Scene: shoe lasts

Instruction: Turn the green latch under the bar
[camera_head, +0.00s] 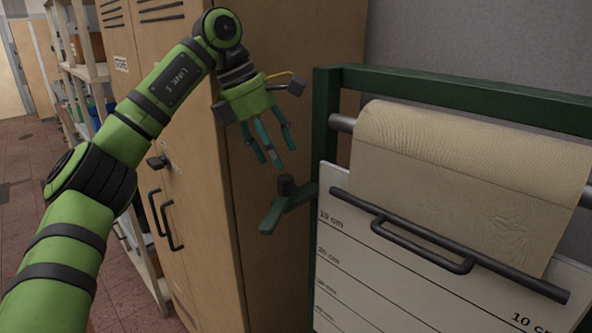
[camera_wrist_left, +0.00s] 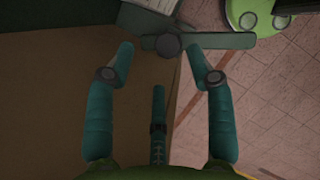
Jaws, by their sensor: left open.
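The green latch (camera_head: 270,214) is a dark green crossed lever with a dark round knob on top. It sits at the left side of the dark green frame, low and left of the dark bar (camera_head: 440,240). My left gripper (camera_head: 270,148) has teal fingers, spread open and empty. It hangs above the latch, pointing down, with a gap to the knob. In the left wrist view the latch (camera_wrist_left: 222,41) lies at the top, its knob beyond and between the two outer fingertips (camera_wrist_left: 158,46). My right gripper is not in view.
A tan locker cabinet (camera_head: 195,190) stands close behind and left of the gripper. The green frame (camera_head: 460,98) holds a roll of beige material (camera_head: 470,150) above a white marked board (camera_head: 355,270). Shelves (camera_head: 90,72) stand at the far left beside open tiled floor.

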